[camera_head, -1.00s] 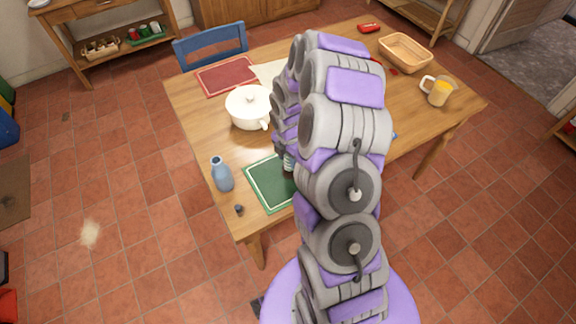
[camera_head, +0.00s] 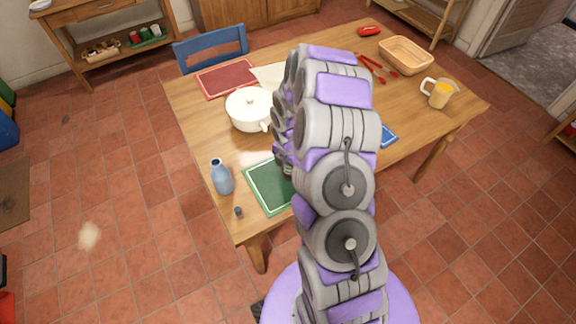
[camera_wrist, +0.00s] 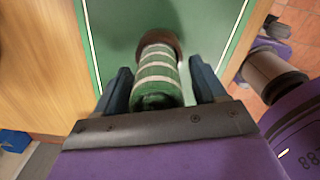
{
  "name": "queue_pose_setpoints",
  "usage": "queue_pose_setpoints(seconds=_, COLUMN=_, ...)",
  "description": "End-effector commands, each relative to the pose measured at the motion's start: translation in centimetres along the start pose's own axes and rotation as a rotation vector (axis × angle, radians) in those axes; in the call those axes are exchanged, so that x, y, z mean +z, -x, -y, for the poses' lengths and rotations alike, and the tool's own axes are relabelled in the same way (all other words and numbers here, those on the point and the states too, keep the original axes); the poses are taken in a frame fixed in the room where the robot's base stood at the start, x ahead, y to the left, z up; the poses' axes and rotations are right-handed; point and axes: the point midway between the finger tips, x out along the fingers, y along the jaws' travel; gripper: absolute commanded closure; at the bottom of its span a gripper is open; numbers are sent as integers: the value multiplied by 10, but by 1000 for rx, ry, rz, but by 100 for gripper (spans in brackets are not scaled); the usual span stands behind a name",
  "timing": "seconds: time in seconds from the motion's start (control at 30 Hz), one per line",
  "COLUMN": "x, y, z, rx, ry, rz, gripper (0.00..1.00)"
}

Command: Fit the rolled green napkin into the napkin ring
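The rolled green napkin (camera_wrist: 157,82), with pale stripes, lies over the green placemat in the wrist view. The brown napkin ring (camera_wrist: 160,42) is at its far end, touching or around it; I cannot tell how far the napkin goes in. My gripper (camera_wrist: 160,82) has one finger on each side of the napkin, with a gap showing at both sides, so it looks open. In the head view my arm hides the napkin and ring, and the gripper is mostly hidden above the placemat (camera_head: 262,192).
The table (camera_head: 205,125) also holds a blue bottle (camera_head: 222,177), a small dark object (camera_head: 238,211), a white pot (camera_head: 248,108), a red placemat (camera_head: 227,77), a basket (camera_head: 406,55), red utensils (camera_head: 375,68), a mug (camera_head: 437,93) and a blue item (camera_head: 388,136).

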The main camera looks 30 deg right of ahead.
Motion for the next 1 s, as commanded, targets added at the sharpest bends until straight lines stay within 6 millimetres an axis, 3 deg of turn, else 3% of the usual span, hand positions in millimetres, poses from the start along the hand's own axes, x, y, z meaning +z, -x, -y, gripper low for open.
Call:
queue_pose_setpoints(seconds=0.3, x=0, y=2, z=0, rx=1, ry=0, rz=0, gripper=30)
queue_pose_setpoints(seconds=0.47, x=0, y=16, z=0, rx=2, ry=0, rz=1, gripper=30)
queue_pose_setpoints(seconds=1.0, x=0, y=114, z=0, rx=1, ry=0, rz=0, gripper=30)
